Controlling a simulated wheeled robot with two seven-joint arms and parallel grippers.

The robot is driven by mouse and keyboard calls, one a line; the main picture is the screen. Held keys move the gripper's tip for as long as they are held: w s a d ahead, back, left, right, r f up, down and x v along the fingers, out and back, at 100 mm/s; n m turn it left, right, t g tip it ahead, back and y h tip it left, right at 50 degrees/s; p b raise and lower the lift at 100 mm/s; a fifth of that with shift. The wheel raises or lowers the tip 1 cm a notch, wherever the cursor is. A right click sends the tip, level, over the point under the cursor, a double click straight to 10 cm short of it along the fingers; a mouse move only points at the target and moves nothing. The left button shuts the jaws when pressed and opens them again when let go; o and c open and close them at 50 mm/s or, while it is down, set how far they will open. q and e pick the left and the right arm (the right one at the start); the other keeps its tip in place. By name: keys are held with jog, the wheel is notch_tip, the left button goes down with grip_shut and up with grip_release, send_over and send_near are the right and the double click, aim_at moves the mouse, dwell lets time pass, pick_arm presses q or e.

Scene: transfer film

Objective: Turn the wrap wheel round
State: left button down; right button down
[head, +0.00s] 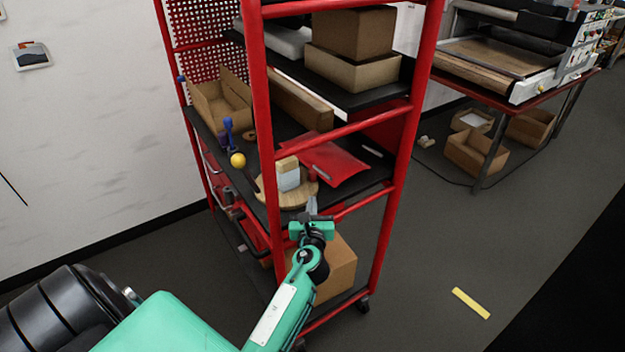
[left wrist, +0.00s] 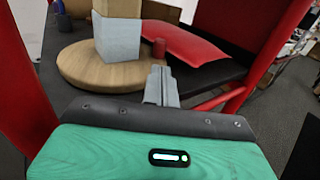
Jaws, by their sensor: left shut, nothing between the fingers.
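The wrap wheel, a round wooden disc (head: 298,199), lies flat on the middle shelf of the red rack; it also shows in the left wrist view (left wrist: 85,72). A block with a pale blue-white front (head: 288,180) stands upright on it, also in the left wrist view (left wrist: 120,40). My right gripper is not in view.
Red rack posts (head: 262,110) stand on both sides of the shelf opening. A red pouch (head: 335,162) lies behind the disc. A yellow ball on a lever (head: 238,160) is to the left. Cardboard boxes (head: 350,75) sit on the shelf above.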

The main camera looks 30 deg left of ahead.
aim_at(313, 175)
pick_arm(q)
jog(key=p+x, duration=0.1)
jog(key=x, duration=0.8)
jog(key=shift+w+a, duration=0.2)
jog(key=shift+w, duration=0.05)
